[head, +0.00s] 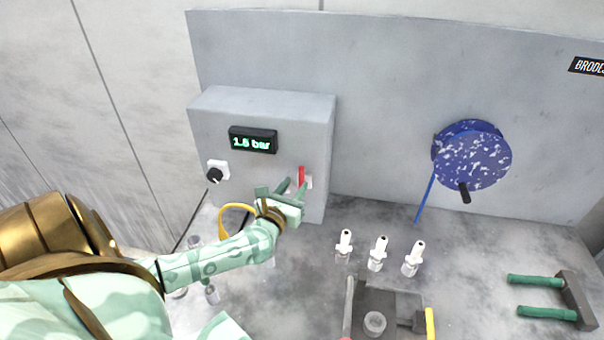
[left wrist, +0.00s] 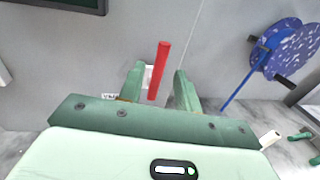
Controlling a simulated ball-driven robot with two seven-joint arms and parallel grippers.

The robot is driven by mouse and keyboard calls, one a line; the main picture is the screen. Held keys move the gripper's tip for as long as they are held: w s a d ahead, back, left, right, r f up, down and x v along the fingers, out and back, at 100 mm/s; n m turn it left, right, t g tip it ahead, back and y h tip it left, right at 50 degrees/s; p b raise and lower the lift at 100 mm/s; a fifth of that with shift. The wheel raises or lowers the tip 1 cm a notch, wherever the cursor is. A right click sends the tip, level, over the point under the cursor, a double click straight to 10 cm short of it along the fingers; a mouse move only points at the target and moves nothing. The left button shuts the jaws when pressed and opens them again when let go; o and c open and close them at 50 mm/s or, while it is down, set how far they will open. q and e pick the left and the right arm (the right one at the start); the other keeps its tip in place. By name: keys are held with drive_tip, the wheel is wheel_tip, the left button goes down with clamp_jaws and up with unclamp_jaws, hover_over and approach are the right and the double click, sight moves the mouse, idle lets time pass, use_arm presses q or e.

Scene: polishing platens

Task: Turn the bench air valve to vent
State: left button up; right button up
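The bench air valve has a red lever (head: 301,176) on a white plate, low on the right of the grey box front. In the left wrist view the red lever (left wrist: 159,70) stands nearly upright, tilted slightly right at its top. My left gripper (head: 282,187) is in front of the valve. In the left wrist view its two green fingers (left wrist: 157,82) are apart, one on each side of the lever, with gaps visible. The display (head: 253,140) on the box reads 1.5 bar. My right gripper is not clearly in view.
A black knob (head: 216,174) sits left on the box. A blue speckled hose reel (head: 472,156) hangs on the panel at right. Several white fittings stand on the bench, three of them (head: 378,254) in a row. A grey fixture (head: 388,300) and a green-handled tool (head: 540,281) lie in front.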

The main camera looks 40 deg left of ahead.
sight(300, 177)
use_arm(q)
drive_tip(key=x, duration=0.4)
drive_tip(key=shift+w, duration=0.2)
drive_tip(key=shift+w+a, duration=0.2)
drive_tip(key=shift+w, duration=0.3)
use_arm(e)
drive_tip(key=shift+w+a+f, duration=0.1)
drive_tip(key=shift+w+a, duration=0.1)
drive_tip(key=shift+w, duration=0.05)
use_arm(q)
clamp_jaws()
use_arm(e)
drive_tip(key=shift+s, duration=0.1)
use_arm(q)
drive_tip(key=shift+r, duration=0.1)
